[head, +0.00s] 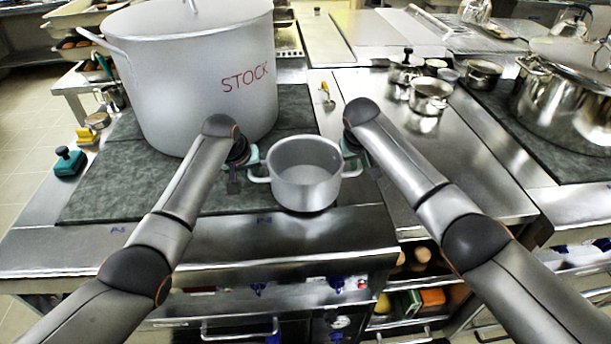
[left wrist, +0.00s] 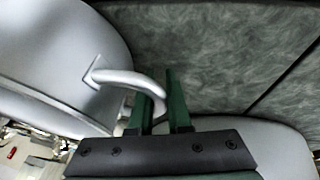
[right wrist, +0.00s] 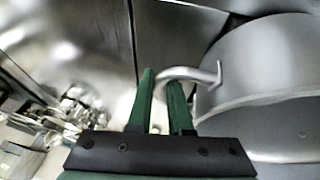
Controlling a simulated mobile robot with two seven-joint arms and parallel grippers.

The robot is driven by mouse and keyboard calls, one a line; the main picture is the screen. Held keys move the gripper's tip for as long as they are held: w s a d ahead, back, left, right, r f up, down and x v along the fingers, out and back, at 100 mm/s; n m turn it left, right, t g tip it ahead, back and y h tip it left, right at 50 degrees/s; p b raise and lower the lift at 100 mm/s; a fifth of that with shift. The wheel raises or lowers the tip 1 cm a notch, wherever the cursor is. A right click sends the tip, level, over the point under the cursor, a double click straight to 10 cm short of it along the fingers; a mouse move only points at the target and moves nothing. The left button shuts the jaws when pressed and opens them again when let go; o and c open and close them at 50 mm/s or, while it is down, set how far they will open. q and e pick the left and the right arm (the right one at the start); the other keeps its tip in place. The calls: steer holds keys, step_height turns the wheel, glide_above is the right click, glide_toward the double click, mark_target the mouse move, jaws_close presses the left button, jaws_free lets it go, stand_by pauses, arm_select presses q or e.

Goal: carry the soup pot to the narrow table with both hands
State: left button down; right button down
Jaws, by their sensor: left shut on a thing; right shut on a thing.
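The soup pot (head: 306,190) is a small, open, grey metal pot with a loop handle on each side. It looks upright and empty, at the front of the dark hob. My left gripper (head: 254,172) is shut on its left handle, which shows between the fingers in the left wrist view (left wrist: 130,79). My right gripper (head: 355,165) is shut on its right handle, also seen in the right wrist view (right wrist: 190,73). I cannot tell whether the pot's base touches the hob. I cannot tell which surface is the narrow table.
A big white pot marked STOCK (head: 190,85) stands close behind on the left of the hob (head: 95,195). A steel counter (head: 420,160) to the right has clear room in front, with small pots (head: 430,95) farther back. A large steel pot (head: 565,105) stands far right.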

arm_select(q)
steer(key=shift+a+r, duration=0.1)
steer(key=shift+r, duration=0.1)
arm_select(e)
steer(key=shift+d+r, duration=0.1)
steer(key=shift+r, duration=0.15)
